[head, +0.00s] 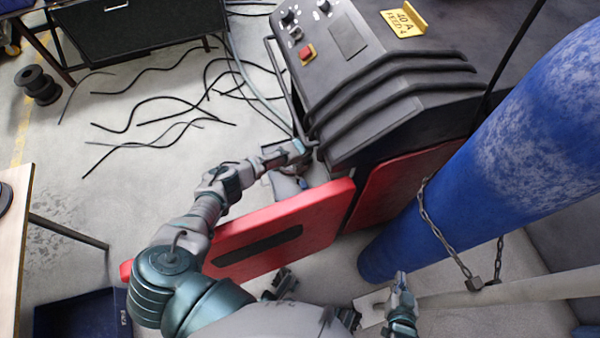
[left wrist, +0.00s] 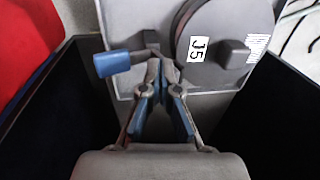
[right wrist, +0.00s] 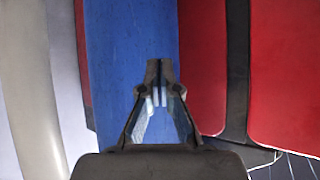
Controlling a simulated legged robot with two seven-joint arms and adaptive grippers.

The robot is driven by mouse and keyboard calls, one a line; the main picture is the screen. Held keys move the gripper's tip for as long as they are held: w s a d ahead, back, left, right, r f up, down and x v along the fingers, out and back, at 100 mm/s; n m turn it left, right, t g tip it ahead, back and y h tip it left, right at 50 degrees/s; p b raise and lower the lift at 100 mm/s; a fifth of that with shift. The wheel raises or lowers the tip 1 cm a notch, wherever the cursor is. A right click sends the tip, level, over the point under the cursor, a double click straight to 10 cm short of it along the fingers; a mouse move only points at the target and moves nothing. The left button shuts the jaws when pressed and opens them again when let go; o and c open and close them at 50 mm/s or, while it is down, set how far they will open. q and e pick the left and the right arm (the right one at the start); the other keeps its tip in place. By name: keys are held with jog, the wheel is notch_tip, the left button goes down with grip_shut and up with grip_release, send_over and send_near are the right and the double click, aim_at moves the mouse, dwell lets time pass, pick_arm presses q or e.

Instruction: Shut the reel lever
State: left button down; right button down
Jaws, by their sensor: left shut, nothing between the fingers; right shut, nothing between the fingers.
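The reel lever (left wrist: 119,62), with a blue grip, shows in the left wrist view on a grey panel. It points left from a dark pivot post. The dark round reel (left wrist: 222,38), labelled J5, is right of it. My left gripper (left wrist: 158,66) is shut and empty; its tips overlap the lever's inner end in the picture, and I cannot tell if they touch. In the head view my left gripper (head: 303,149) is at the machine's front corner, and lever and reel are hidden. My right gripper (head: 402,284) is shut and empty, also seen in the right wrist view (right wrist: 160,70).
The machine (head: 385,85) has a red door (head: 290,218) standing open beside my left arm. A blue cylinder (head: 480,160) with a chain (head: 440,230) stands near my right gripper. Black cables (head: 150,105) lie on the floor. A blue bin (head: 80,315) is at lower left.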

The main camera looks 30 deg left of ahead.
jog(key=s+d+f+g+h+p, duration=0.1)
jog(key=s+d+f+g+p, duration=0.1)
jog(key=s+g, duration=0.3)
jog(key=s+d+f+g+h+p, duration=0.1)
jog(key=s+d+f+g+p, duration=0.15)
jog(key=s, duration=0.45)
notch_tip(320, 180, down, 13)
jog(key=g+p, duration=0.1)
jog(key=p, duration=0.3)
jog(key=shift+f+p, duration=0.15)
jog(key=shift+p, duration=0.15)
jog(key=shift+d, duration=0.15)
